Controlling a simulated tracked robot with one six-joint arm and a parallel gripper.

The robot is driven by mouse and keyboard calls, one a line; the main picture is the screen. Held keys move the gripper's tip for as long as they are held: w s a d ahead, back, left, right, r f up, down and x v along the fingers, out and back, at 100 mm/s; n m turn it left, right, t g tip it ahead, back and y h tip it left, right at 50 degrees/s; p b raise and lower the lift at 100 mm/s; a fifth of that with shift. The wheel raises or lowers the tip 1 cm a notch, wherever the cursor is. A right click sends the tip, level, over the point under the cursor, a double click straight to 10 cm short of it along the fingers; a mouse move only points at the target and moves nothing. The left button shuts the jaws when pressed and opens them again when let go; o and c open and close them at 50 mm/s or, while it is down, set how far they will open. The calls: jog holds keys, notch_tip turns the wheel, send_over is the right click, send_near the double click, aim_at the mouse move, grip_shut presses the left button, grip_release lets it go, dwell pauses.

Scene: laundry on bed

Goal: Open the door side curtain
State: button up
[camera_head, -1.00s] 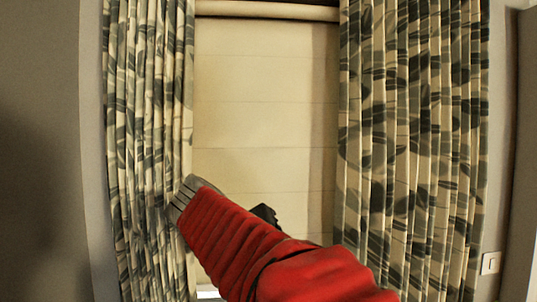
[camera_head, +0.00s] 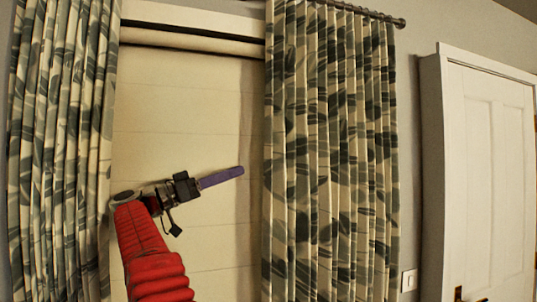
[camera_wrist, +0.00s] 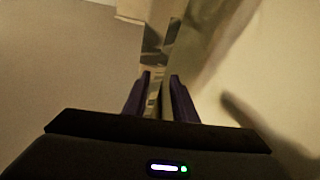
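The door side curtain (camera_head: 332,160), cream with grey-green leaves, hangs in folds at the right of the window, nearest the door. My gripper (camera_head: 240,171) has purple fingers and points right towards this curtain's left edge, with a small gap in the head view. In the wrist view my gripper (camera_wrist: 160,77) shows two fingers apart, with nothing clearly held. A narrow strip of the curtain (camera_wrist: 154,42) shows beyond and between the fingertips. Whether any fabric lies between the fingers is hard to tell in the dim, blurred view.
A matching curtain (camera_head: 62,150) hangs at the left. A cream blind (camera_head: 185,95) covers the window behind my arm. A curtain rod (camera_head: 372,14) runs above. A white door (camera_head: 492,170) and a wall switch (camera_head: 408,281) are at the right.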

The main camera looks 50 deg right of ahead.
aim_at(269, 152)
jog(key=shift+a+r+m+g, duration=0.15)
jog(key=shift+r+m+g, duration=0.4)
jog(key=shift+m+g, duration=0.55)
jog(key=x, duration=1.2)
jog(key=shift+f, duration=0.1)
grip_shut()
dwell(0.8)
